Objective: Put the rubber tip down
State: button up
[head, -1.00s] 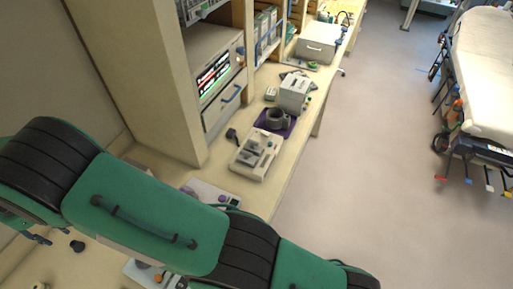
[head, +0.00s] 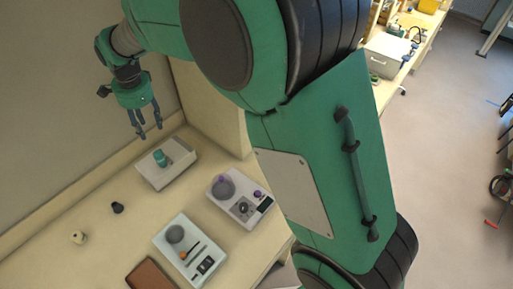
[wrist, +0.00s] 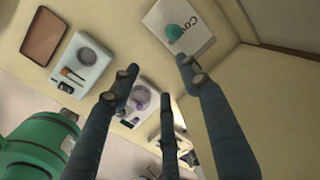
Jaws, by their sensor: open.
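My gripper (head: 149,130) is open, its fingers spread and pointing down, with nothing seen between them. It hangs above the back of the counter, near a white box (head: 177,174). A small teal piece (head: 160,157) rests on that box; both also show ahead of the fingertips in the wrist view, the teal piece (wrist: 174,32) on the lettered box (wrist: 197,36). A small black knob-like piece (head: 117,207) stands on the bare counter, apart from the gripper. I cannot tell for sure which small piece is the rubber tip.
A beige small piece (head: 78,237) stands at the left. White trays with a grey bowl and small parts (head: 190,262) and with purple items (head: 240,208) lie near the front edge, beside a brown tray (head: 151,277). A tall cabinet side stands behind the box.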

jog(key=s+d+r+n+t, duration=0.1)
jog(key=s+d+r, duration=0.3)
jog(key=d, duration=0.6)
jog(key=s+d+r+n, duration=0.1)
jog(key=d+r+n, duration=0.1)
jog(key=d+r, duration=0.6)
jog(key=s+d+r+n+t, duration=0.1)
jog(key=s+d+r, duration=0.2)
jog(key=d, duration=1)
jog(key=s+d+f+n+t+h, duration=0.1)
jog(key=s+d+n, duration=0.4)
jog(key=s+d, duration=1.4)
jog(key=s+f+t, duration=0.1)
jog(key=s, duration=0.1)
jog(key=shift+s+d+n, duration=0.15)
jog(key=shift+s+n, duration=0.15)
jog(key=shift+s, duration=0.1)
jog(key=shift+f, duration=0.2)
notch_tip(320, 180, down, 12)
jog(key=b, duration=1.1)
jog(key=shift+r+b, duration=0.25)
jog(key=shift+b, duration=0.15)
